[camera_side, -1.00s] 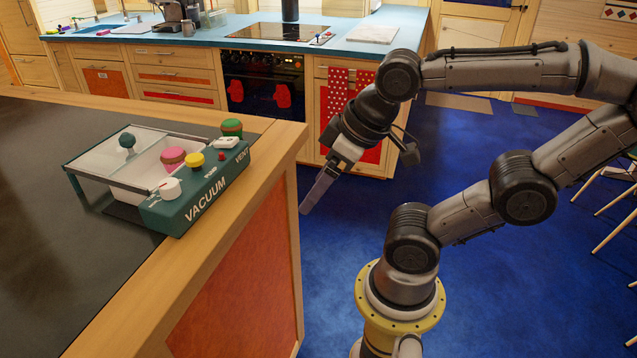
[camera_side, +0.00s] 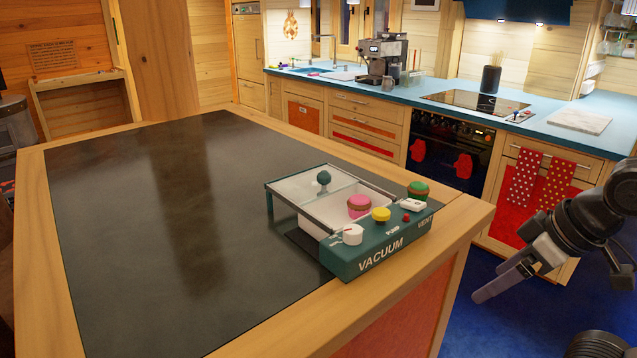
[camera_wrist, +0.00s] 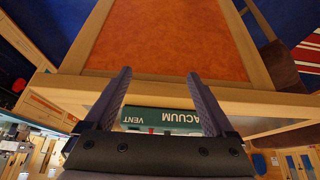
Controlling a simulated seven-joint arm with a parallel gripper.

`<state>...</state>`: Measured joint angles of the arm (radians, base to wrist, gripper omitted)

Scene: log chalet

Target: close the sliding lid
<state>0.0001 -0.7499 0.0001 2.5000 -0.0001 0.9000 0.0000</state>
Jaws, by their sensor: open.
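A green vacuum box (camera_side: 350,262) with knobs and the words "VACUUM" and "VENT" sits on the island near its right edge. Its see-through lid (camera_side: 294,184), with a dark green round knob (camera_side: 323,178), covers the left part of the white chamber (camera_side: 318,226). The right part of the chamber looks uncovered, and a pink round item shows there. My gripper (camera_side: 480,296) is open and empty, beyond the island's right end and lower than its top. In the wrist view, the box's front panel (camera_wrist: 160,117) shows upside down between my fingers; the lid is hidden there.
The island's dark top (camera_side: 150,210) is clear left of the box. A kitchen counter (camera_side: 400,85) with a coffee machine (camera_side: 383,60) stands behind.

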